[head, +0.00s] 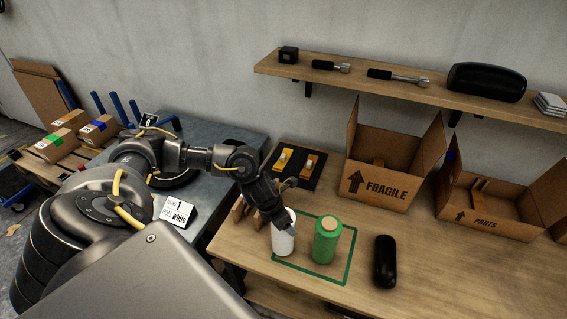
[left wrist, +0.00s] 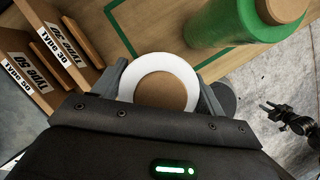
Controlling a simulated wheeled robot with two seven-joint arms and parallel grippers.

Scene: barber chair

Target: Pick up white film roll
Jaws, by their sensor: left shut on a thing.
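The white film roll (head: 283,238) stands upright at the left side of the green outlined rectangle on the wooden table. My left gripper (head: 288,224) is around the upper part of the white roll and shut on it. In the left wrist view the roll's white ring and brown core (left wrist: 165,84) show end-on between the two fingers. Whether the roll's base touches the table is hard to tell. The green film roll (head: 327,240) stands just right of it, apart; it also shows in the left wrist view (left wrist: 228,22).
A black case (head: 385,262) lies right of the green roll. The FRAGILE box (head: 381,184) and PARTS box (head: 487,213) stand behind. A sign reading "ROLL white" (head: 176,212) is on the grey table. A shelf (head: 420,92) holds tools above.

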